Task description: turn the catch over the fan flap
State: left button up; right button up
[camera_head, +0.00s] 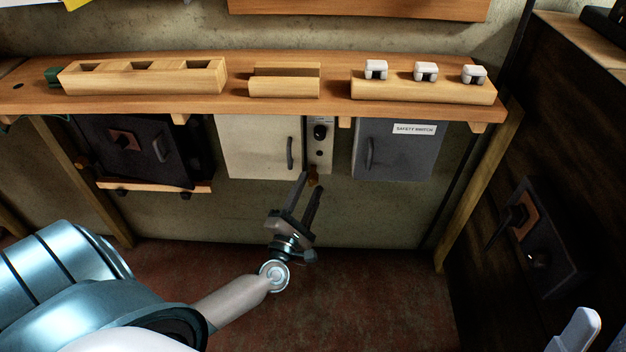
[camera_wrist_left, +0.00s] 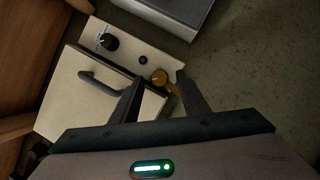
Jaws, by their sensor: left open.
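A small brass-coloured catch (camera_head: 313,178) sits at the foot of a narrow cream strip beside a cream flap (camera_head: 262,147) with a dark handle. I take these for the fan catch and flap; no label on them is readable. The flap looks closed. In the left wrist view the catch (camera_wrist_left: 160,77) has a round head and a short arm pointing to the lower right. My left gripper (camera_head: 310,183) is open, its dark fingers reaching up to the catch. In the wrist view the catch lies between the fingertips; I cannot tell whether they touch it.
The strip carries a black knob (camera_head: 320,132) above the catch. A grey safety switch box (camera_head: 398,150) is close on the right; a black box (camera_head: 135,150) is on the left. A wooden shelf (camera_head: 335,108) overhangs them. Bare wall lies below.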

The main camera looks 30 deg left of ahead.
aim_at(312, 183)
pick_arm(q)
jog(key=shift+x, duration=1.7)
